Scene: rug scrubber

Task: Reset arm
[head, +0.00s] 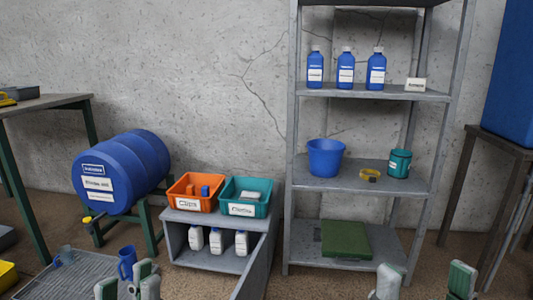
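My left gripper (126,287) shows at the bottom edge, left of centre. Its green-and-grey fingertips are apart, with nothing seen between them. My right gripper (425,282) is at the bottom right, its two fingers wide apart and nothing between them. Both grippers are cut off by the lower frame edge, so most of each arm is hidden. The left gripper is near a blue mug (127,263) and a grey ribbed tray (78,274); contact cannot be told. The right gripper shows in front of the metal shelf unit (365,92).
A blue barrel (118,172) lies on a green stand. A low grey cabinet (214,220) holds white bottles, with orange (194,204) and teal (245,211) bins on top; its door (256,268) stands open. Tables stand at both sides. Brown floor shows between the grippers.

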